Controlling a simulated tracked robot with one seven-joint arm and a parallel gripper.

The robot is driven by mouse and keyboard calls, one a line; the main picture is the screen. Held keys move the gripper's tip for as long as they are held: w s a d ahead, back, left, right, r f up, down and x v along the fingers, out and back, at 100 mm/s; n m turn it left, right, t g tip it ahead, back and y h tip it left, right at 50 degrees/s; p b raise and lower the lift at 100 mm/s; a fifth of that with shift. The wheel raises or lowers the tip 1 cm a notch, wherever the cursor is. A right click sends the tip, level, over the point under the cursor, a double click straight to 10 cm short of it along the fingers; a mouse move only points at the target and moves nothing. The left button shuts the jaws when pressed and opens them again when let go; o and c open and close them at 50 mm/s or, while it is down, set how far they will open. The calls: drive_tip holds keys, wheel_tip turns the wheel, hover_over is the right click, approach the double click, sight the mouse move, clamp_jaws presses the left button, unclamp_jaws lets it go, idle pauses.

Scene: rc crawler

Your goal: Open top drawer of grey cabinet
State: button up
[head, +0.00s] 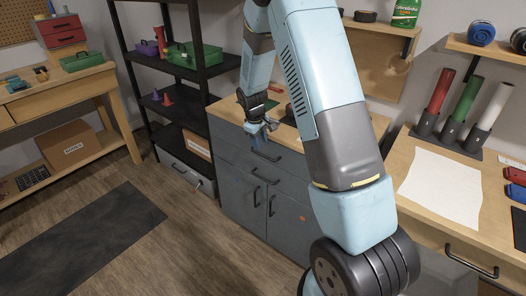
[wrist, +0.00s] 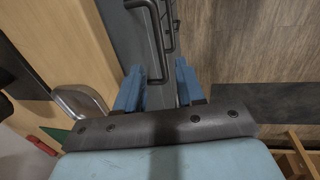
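The grey cabinet (head: 236,182) stands in the middle of the head view under a wooden top. Its top drawer (head: 229,131) looks closed. A dark bar handle (head: 266,157) shows just below my gripper, with another handle lower down. My gripper (head: 264,126) is at the cabinet's upper front edge, pointing down. In the wrist view, the two blue fingers of my gripper (wrist: 159,75) are apart with nothing held between them. Whether a finger touches the cabinet, I cannot tell.
A black shelf rack (head: 130,75) with bins stands left of the cabinet. A wooden workbench (head: 418,235) with paper on it is at the right. The wooden floor (head: 190,235) in front of the cabinet is clear, with a dark mat (head: 85,240) at the left.

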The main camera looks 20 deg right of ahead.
sight(261, 155)
drive_tip(key=shift+w+d+f, duration=0.1)
drive_tip(key=shift+d+f, duration=0.05)
drive_tip(key=shift+f, duration=0.8)
drive_tip(key=shift+w+d+f, duration=0.15)
drive_tip(key=shift+f, duration=0.85)
drive_tip(key=shift+w+d+f, duration=0.1)
drive_tip(key=shift+d+f, duration=0.05)
drive_tip(key=shift+f, duration=0.8)
drive_tip(key=shift+c, duration=0.3)
clamp_jaws()
